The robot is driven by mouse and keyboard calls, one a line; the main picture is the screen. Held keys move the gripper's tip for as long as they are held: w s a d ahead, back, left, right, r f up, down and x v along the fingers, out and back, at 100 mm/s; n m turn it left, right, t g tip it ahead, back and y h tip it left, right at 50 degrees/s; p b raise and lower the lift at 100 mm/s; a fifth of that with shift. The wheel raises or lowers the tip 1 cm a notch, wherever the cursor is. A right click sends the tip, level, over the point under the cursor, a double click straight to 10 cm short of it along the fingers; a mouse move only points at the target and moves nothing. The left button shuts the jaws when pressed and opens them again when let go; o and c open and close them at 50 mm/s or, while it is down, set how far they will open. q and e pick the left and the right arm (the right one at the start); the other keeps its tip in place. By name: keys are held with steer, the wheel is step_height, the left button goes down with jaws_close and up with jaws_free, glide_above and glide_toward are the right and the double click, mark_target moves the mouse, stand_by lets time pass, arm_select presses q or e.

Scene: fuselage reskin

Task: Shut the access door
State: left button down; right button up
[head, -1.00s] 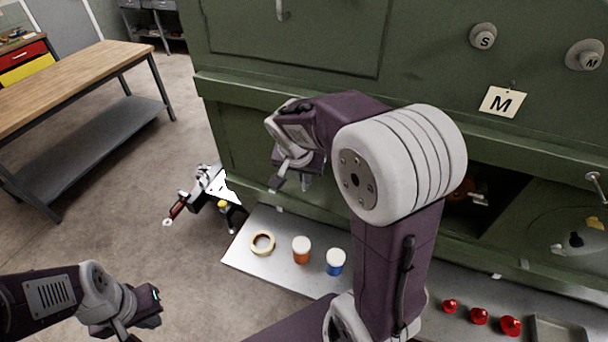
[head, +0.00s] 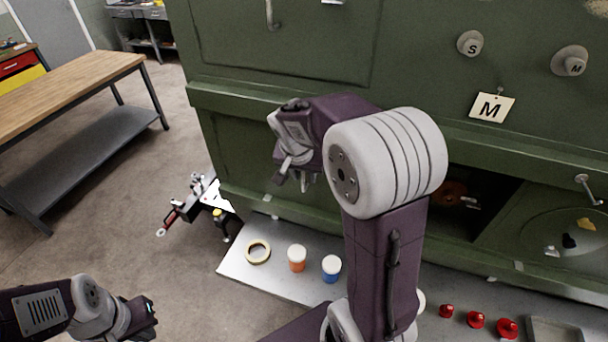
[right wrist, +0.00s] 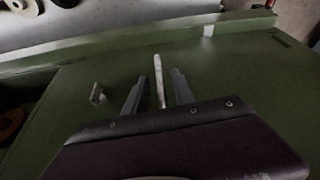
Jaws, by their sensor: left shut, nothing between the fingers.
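A dark opening (head: 478,195) is in the lower green wall in the head view, with an orange round part inside. In the right wrist view, a flat green panel (right wrist: 235,80) borders that opening and carries a thin light rod (right wrist: 158,80), which looks like a handle. I take this panel for the access door; my arm hides most of it in the head view. My right gripper (head: 293,178) is left of the opening. Its fingers (right wrist: 157,92) are apart, one on each side of the rod, with gaps showing. My left gripper (head: 150,318) is shut and empty at the lower left.
A pale shelf below the wall holds a tape ring (head: 257,252), an orange jar (head: 297,259), a blue jar (head: 331,269) and several red knobs (head: 476,320). A second handle (head: 587,190) stands out at right.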

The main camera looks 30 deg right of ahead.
steer(key=v, duration=0.8)
steer(key=shift+r+b, duration=0.3)
steer(key=shift+b, duration=0.1)
steer(key=shift+a, duration=0.1)
steer(key=s+a+f+n+y+b, duration=0.1)
steer(key=s+a+f+n+b, duration=0.1)
steer(key=f, duration=0.8)
steer(key=s+a+f+n+g+y+b, duration=0.1)
steer(key=s+a+f+n+b, duration=0.2)
steer(key=f, duration=0.7)
steer(key=s+a+f+n+g+y+b, duration=0.1)
steer(key=s+a+f+n+b, duration=0.2)
steer(key=s+f+b, duration=0.3)
step_height(320, 180, down, 4)
steer(key=shift+s+a+f+n, duration=0.2)
steer(key=shift+s+a+n, duration=0.1)
steer(key=shift+s, duration=0.45)
